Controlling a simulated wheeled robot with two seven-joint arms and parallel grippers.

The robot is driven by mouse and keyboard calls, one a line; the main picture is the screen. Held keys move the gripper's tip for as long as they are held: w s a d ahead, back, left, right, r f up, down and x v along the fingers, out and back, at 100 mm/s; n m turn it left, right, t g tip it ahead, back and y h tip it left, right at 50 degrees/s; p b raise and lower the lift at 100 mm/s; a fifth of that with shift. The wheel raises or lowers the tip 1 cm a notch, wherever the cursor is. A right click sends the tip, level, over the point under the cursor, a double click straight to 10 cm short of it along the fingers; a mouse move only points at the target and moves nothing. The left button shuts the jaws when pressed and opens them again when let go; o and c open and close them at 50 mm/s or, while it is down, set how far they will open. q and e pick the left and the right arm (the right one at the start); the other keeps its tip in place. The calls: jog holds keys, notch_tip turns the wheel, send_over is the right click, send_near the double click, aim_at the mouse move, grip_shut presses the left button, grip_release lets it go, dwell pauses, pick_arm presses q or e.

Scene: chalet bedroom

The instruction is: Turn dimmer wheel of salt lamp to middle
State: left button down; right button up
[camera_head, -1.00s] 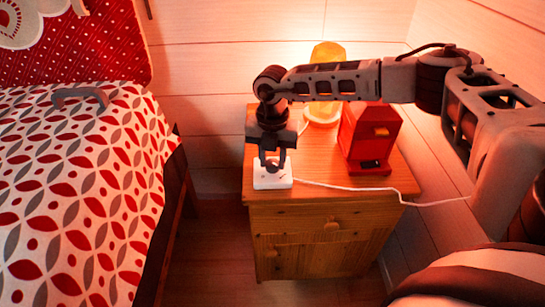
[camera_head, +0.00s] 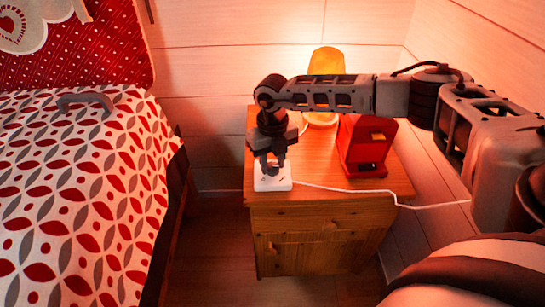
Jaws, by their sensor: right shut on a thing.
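The salt lamp (camera_head: 326,62) glows orange at the back of the wooden nightstand, partly hidden behind my right arm. Its white dimmer box (camera_head: 272,184) lies near the nightstand's front left corner, with a white cable (camera_head: 345,190) running off to the right. My right gripper (camera_head: 272,167) points down over the box and is shut on the dimmer wheel, which is mostly hidden between the fingers. The wheel's exact angle cannot be made out.
A red box-like object (camera_head: 352,140) stands right of the dimmer on the nightstand (camera_head: 320,195). Plank walls close off the back and right.

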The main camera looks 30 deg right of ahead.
jog(key=shift+r+n, duration=0.1)
jog(key=shift+n, duration=0.4)
jog(key=n, duration=0.2)
jog(key=shift+n+p, duration=0.3)
jog(key=shift+p, duration=0.05)
jog(key=shift+n, duration=0.9)
jog(key=n, duration=0.3)
pick_arm(q)
jog(key=shift+s+a+r+t, duration=0.1)
jog(key=shift+r+t, duration=0.05)
jog(key=shift+r, duration=0.45)
jog(key=shift+s+a+r+t, duration=0.1)
jog(key=shift+r+t, duration=0.05)
jog(key=shift+r, duration=0.4)
pick_arm(e)
jog(key=shift+n, duration=0.9)
pick_arm(q)
jog(key=shift+f, duration=0.2)
pick_arm(e)
jog(key=o, duration=1)
